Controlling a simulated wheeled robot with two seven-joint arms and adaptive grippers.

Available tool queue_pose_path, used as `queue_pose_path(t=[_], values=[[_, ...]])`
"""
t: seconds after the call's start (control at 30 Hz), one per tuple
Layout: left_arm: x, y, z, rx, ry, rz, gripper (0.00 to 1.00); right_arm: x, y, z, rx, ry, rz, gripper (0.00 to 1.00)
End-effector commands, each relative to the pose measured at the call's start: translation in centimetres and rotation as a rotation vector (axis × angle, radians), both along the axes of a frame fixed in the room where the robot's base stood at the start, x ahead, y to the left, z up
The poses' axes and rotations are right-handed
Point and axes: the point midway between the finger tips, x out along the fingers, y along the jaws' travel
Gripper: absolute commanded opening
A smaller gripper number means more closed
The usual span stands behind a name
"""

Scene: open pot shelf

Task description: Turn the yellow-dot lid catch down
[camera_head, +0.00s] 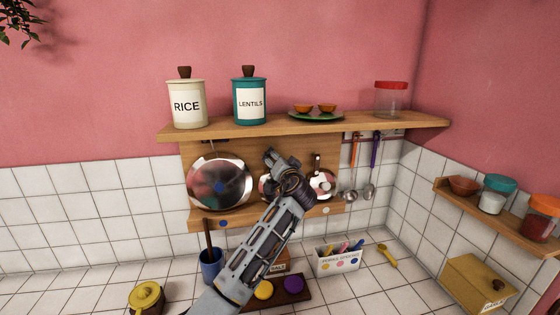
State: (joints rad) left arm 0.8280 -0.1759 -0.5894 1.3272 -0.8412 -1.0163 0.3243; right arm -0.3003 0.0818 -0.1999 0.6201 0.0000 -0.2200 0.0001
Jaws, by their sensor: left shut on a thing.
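A wooden lid rack (196,165) hangs under the shelf. A large shiny lid (218,183) sits at its left, above a blue dot (222,224) on the lower ledge. A middle lid (264,186) is mostly covered by my left arm, and a small lid (322,184) hangs at its right. A dark catch (317,162) stands upright above the small lid. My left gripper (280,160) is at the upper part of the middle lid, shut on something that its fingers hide. No yellow dot shows on the rack; the ledge below the middle lid is hidden. My right gripper is out of view.
The upper shelf (352,128) holds a rice canister (187,103), a lentils canister (249,101), a plate with bowls and a jar (391,99). Ladles (369,190) hang right of the rack. A spoon box (338,260) and blue cup (211,265) stand below.

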Motion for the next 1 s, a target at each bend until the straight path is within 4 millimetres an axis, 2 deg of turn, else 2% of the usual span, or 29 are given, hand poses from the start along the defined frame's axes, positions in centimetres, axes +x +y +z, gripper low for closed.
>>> queue_pose_path(t=[0.17,0.2,0.37,0.77,1.0], values=[[-0.01,-0.04,-0.05,-0.001,0.001,0.0,0.34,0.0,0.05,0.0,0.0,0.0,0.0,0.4],[-0.01,-0.04,-0.05,-0.001,0.001,0.0,0.8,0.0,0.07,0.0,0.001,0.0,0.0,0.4],[-0.01,-0.04,-0.04,-0.001,0.0,-0.001,0.99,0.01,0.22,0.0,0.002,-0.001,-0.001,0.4],[-0.04,-0.03,0.0,-0.001,0.0,-0.001,0.99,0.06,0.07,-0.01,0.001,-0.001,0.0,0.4],[-0.75,-0.21,-0.05,-0.002,0.0,-0.001,0.99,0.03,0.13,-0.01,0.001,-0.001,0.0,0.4]])
